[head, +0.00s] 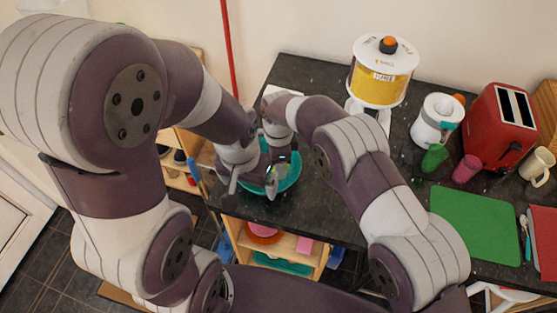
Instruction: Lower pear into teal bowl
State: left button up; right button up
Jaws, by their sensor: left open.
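The teal bowl (291,182) stands on the dark counter near its left front corner, partly hidden by my grippers. A small yellow-green patch, perhaps the pear (282,167), shows inside the bowl; most of it is covered. My left gripper (252,182) is open at the left side of the bowl, its fingers pointing down. Whether it touches the bowl or the pear is unclear. My right arm reaches in from the right, and its wrist end (277,128) is just behind the bowl.
A yellow-and-white dispenser (379,78), a white jug (436,118), a red toaster (499,125), a green cup (434,158) and a pink cup (467,169) stand to the right. A green mat (472,224) lies in front of them. An open shelf (277,243) is below the counter.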

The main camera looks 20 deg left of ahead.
jog(key=shift+f, duration=0.4)
jog(key=o, duration=1.2)
jog(key=shift+r, duration=0.1)
jog(key=shift+r, duration=0.4)
jog(key=shift+r+b, duration=0.3)
jog(key=shift+r, duration=0.45)
notch_tip(320, 180, up, 10)
jog(key=p, duration=0.8)
jog(key=shift+r+p, duration=0.25)
jog(key=shift+p, duration=0.1)
jog(key=shift+f, duration=0.1)
